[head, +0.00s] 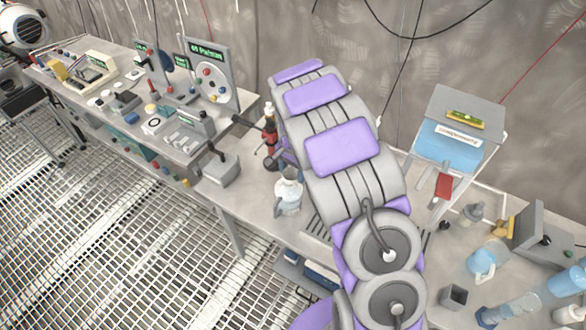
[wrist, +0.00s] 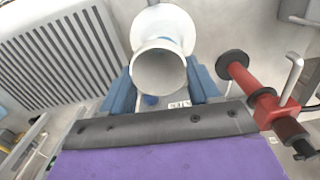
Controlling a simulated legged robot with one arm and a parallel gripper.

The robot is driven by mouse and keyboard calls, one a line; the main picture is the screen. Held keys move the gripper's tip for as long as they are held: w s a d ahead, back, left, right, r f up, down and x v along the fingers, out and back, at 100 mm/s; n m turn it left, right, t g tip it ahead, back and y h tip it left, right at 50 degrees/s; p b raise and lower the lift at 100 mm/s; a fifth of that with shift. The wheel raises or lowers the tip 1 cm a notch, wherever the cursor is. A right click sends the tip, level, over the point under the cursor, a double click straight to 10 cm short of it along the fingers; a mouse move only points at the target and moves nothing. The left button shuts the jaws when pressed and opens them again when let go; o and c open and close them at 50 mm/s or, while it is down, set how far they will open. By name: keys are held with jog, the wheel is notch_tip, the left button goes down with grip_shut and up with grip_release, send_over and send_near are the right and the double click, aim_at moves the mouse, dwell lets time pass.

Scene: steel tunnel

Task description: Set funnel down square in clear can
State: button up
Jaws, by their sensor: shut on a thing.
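In the wrist view, my gripper (wrist: 160,82) has blue fingers on both sides of a white funnel (wrist: 161,70) and is shut on it. The funnel's round open end faces the camera, and a wider white flared part shows behind it. In the head view, a clear, whitish can with a side handle (head: 288,198) stands on the bench just left of my purple-and-grey arm. My gripper is mostly hidden by the arm there, close to the can. I cannot tell whether the funnel touches the can.
A red and black fixture (wrist: 270,110) stands close to the right of my gripper in the wrist view. A slotted grate (wrist: 58,55) lies at left. In the head view, a grey box (head: 215,168) is left of the can; clear jugs (head: 484,262) crowd the right bench.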

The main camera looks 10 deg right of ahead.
jog(key=shift+w+a+f, duration=0.1)
jog(key=shift+a+f, duration=0.4)
jog(key=shift+a, duration=0.3)
jog(key=shift+a+r, duration=0.1)
jog(key=shift+d, duration=0.95)
jog(key=shift+a, duration=0.2)
jog(key=o, duration=1.2)
jog(key=shift+a, duration=0.3)
jog(key=shift+o, duration=0.8)
jog(key=shift+d, duration=0.1)
jog(key=shift+o, duration=0.2)
jog(key=shift+d, duration=0.2)
jog(key=shift+o, duration=0.9)
jog(key=shift+d, duration=0.1)
